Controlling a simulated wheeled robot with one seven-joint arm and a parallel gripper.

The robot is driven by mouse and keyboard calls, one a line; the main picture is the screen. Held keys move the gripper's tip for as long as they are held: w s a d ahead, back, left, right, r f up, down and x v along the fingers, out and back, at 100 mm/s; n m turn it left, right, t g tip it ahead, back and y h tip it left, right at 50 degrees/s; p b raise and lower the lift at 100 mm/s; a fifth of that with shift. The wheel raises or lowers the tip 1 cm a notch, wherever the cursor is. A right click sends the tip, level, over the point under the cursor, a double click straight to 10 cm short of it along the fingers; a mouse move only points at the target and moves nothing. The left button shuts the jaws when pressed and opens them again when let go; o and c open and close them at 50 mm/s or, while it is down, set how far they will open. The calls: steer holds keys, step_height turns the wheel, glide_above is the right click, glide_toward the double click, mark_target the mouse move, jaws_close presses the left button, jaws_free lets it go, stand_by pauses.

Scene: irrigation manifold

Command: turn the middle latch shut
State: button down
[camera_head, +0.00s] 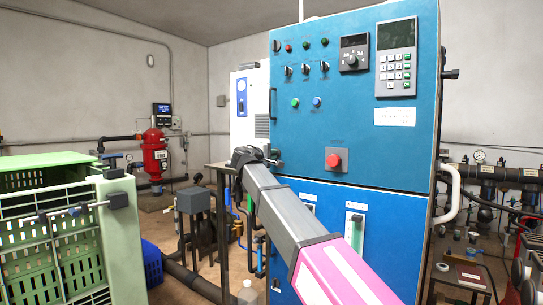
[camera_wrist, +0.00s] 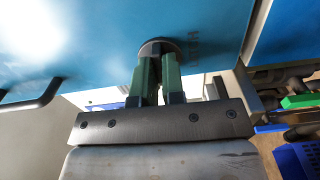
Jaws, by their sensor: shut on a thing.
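My gripper (camera_head: 268,156) is at the lower left edge of the upper blue cabinet door (camera_head: 330,120) in the head view. In the wrist view its two green fingers (camera_wrist: 158,70) reach up to the blue face and are shut on a dark round latch (camera_wrist: 158,46). The fingers cover most of the latch, so its turned angle cannot be told. Small lettering sits on the panel just right of it. The head view does not show the latch clearly, and I cannot see other latches beside it.
A black bar handle (camera_head: 273,103) stands out from the door above my gripper; a dark handle (camera_wrist: 35,100) also shows in the wrist view. A red button (camera_head: 333,160) is to the right. A green crate (camera_head: 55,235) stands at the left.

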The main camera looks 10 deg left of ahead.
steer(key=shift+m, duration=8.7)
steer(key=c, duration=1.2)
jaws_free()
